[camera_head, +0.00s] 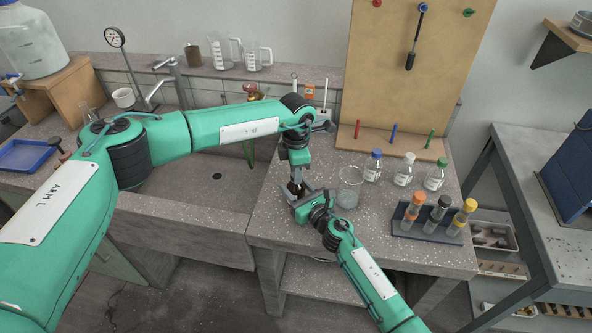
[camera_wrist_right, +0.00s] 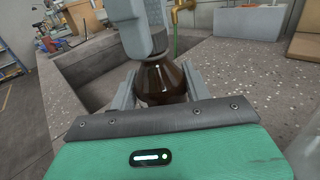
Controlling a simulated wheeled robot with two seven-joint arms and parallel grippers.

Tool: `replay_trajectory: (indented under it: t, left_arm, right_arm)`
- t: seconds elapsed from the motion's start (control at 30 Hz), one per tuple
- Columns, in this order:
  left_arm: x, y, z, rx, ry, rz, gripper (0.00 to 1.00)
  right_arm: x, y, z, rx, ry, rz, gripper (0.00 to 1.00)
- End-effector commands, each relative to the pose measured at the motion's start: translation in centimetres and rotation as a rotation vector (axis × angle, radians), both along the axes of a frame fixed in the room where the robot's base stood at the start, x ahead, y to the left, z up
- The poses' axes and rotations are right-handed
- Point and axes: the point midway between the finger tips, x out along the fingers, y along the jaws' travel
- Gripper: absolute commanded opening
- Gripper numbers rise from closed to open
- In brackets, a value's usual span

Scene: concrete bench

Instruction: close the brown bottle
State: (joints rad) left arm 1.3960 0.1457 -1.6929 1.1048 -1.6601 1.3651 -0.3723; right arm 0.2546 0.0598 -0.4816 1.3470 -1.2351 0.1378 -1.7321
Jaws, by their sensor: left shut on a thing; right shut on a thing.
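The brown bottle (camera_head: 296,187) stands upright near the bench's left edge, beside the sink. It also shows in the right wrist view (camera_wrist_right: 162,82), its shoulder between the fingers of my right gripper (camera_wrist_right: 160,92). My right gripper (camera_head: 300,194) is shut on the bottle from the side. My left gripper (camera_head: 296,170) points down right over the bottle's neck; in the right wrist view it (camera_wrist_right: 140,38) covers the bottle's top. I cannot tell whether the cap is seated.
A glass beaker (camera_head: 348,188) stands close right of the bottle. Blue-capped (camera_head: 373,166), white-capped (camera_head: 404,170) and green-capped (camera_head: 435,175) bottles stand behind it. A tube rack (camera_head: 428,229) is at the right front. The sink basin (camera_head: 205,205) lies left.

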Motion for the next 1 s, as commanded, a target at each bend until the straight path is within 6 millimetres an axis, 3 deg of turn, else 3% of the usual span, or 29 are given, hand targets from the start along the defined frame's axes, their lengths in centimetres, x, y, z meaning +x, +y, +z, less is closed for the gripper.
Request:
replay_trajectory:
  t: [0.07,0.23,0.27,0.37,0.73,1.0]
  left_arm:
    - [0.1,0.0,0.0,0.000,-0.001,-0.097,0.00]
    - [0.1,0.0,0.0,0.000,-0.001,-0.106,0.00]
    - [0.1,0.0,0.0,0.000,-0.001,-0.106,0.32]
    - [0.0,0.0,0.0,0.000,-0.001,-0.105,0.51]
    - [0.1,0.0,0.5,-0.001,-0.001,-0.103,0.51]
    - [0.1,0.0,5.5,0.000,-0.004,-0.103,0.51]
  right_arm:
    - [0.0,0.0,-0.1,-0.001,0.001,0.000,0.00]
    - [0.0,0.0,-0.1,-0.001,0.001,0.000,0.00]
    - [0.0,0.0,-0.1,-0.001,0.001,0.000,0.00]
    - [0.0,0.0,-0.1,-0.001,0.001,0.000,0.00]
    - [0.0,0.0,-0.1,-0.001,0.001,0.000,0.00]
    - [0.0,0.0,-0.1,-0.001,0.001,0.000,0.00]
